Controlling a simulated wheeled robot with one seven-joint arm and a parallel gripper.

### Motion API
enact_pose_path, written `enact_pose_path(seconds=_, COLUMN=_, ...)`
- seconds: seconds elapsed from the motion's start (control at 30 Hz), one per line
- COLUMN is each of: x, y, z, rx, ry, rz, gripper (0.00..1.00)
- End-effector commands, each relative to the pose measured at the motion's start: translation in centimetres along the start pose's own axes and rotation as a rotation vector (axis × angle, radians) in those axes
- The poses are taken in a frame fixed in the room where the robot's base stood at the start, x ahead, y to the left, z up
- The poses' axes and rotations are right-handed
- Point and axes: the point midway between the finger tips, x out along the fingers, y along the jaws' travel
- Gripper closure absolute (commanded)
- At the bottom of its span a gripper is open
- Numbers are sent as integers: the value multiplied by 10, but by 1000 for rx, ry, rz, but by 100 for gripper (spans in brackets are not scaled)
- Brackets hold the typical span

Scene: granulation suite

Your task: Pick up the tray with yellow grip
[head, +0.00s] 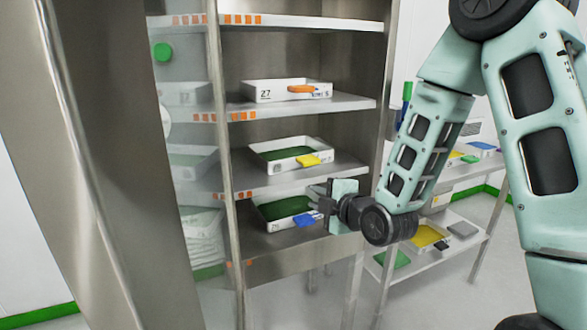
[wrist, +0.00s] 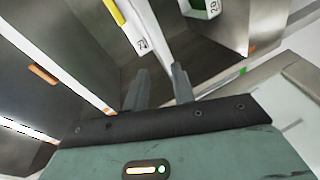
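The tray with yellow grip (head: 262,150) is white and shallow with a green floor. It lies on a middle shelf, and its yellow grip (head: 308,160) faces the front right. In the wrist view, the yellow grip (wrist: 114,12) and a white labelled wall (wrist: 141,32) show at the top, cut by the edge. My gripper (head: 318,200) is in front of the shelves, lower than the yellow grip and close to the blue-gripped tray below. In the wrist view, its two fingers (wrist: 160,70) stand apart with nothing between them.
A white tray with blue grip (head: 262,222) is on the shelf below, partly behind my gripper. A tray with orange grip (head: 262,91) is on the shelf above. A metal upright (head: 225,180) and shelf edges bound the space. A second rack (head: 465,250) stands at right.

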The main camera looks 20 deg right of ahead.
Motion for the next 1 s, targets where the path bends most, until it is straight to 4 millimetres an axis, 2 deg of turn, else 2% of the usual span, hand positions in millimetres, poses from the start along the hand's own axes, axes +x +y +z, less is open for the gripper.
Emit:
enact_pose_path(seconds=0.03, x=1, y=-1, z=21, rx=-46, ry=-30, rz=64, gripper=75)
enact_pose_path(seconds=0.1, x=-1, y=6, z=39, rx=-110, ry=-60, rz=141, gripper=75)
enact_pose_path(seconds=0.23, x=-6, y=15, z=59, rx=-187, ry=-104, rz=230, gripper=75)
enact_pose_path(seconds=0.37, x=1, y=20, z=66, rx=-213, ry=-119, rz=264, gripper=75)
enact_pose_path(seconds=0.8, x=84, y=47, z=71, rx=-209, ry=-118, rz=260, gripper=75)
enact_pose_path(seconds=1.0, x=106, y=53, z=73, rx=-211, ry=-118, rz=260, gripper=75)
